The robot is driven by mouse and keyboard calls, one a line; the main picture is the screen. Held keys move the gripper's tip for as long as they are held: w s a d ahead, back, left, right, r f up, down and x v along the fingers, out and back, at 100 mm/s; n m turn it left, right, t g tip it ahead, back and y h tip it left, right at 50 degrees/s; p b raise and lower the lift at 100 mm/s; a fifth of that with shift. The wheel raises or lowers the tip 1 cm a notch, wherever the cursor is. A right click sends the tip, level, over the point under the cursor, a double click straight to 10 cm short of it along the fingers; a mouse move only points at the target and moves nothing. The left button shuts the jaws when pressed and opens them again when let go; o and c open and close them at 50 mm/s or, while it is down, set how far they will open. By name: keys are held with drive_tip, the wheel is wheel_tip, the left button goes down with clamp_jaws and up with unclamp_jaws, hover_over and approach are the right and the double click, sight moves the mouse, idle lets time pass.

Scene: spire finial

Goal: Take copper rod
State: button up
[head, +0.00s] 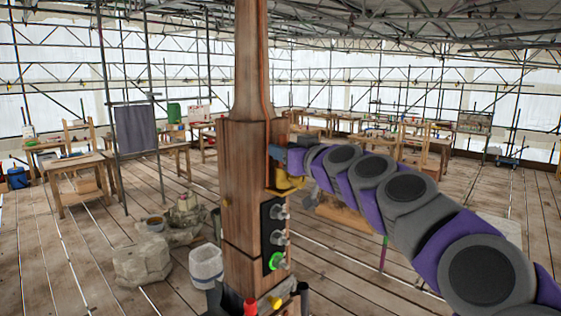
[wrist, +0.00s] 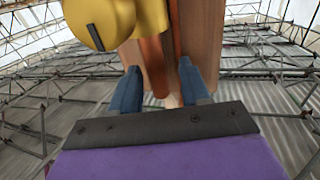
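The copper rod (head: 266,70) is a thin orange strip running down the right side of the wooden spire (head: 247,60). In the wrist view the copper rod (wrist: 153,66) appears as an orange-brown strip against the wood. My gripper (head: 279,156) is at the right side of the spire, by the rod. In the wrist view the two blue fingers of my gripper (wrist: 158,72) are apart, with the rod's strip between them in the picture. No firm contact with the rod shows. A yellow rounded part (wrist: 108,20) covers the top left there.
The yellow part (head: 288,181) sits just below my gripper in the head view. A black panel (head: 273,235) with knobs and a green light is lower on the spire. A white bucket (head: 206,265) and stone blocks (head: 142,260) stand at left. Workbenches line the back.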

drive_tip(key=shift+w+d, duration=0.1)
drive_tip(key=shift+d, duration=0.2)
drive_tip(key=c, duration=0.4)
clamp_jaws()
drive_tip(key=shift+a, duration=0.1)
drive_tip(key=shift+a, duration=0.1)
drive_tip(key=shift+r, duration=0.15)
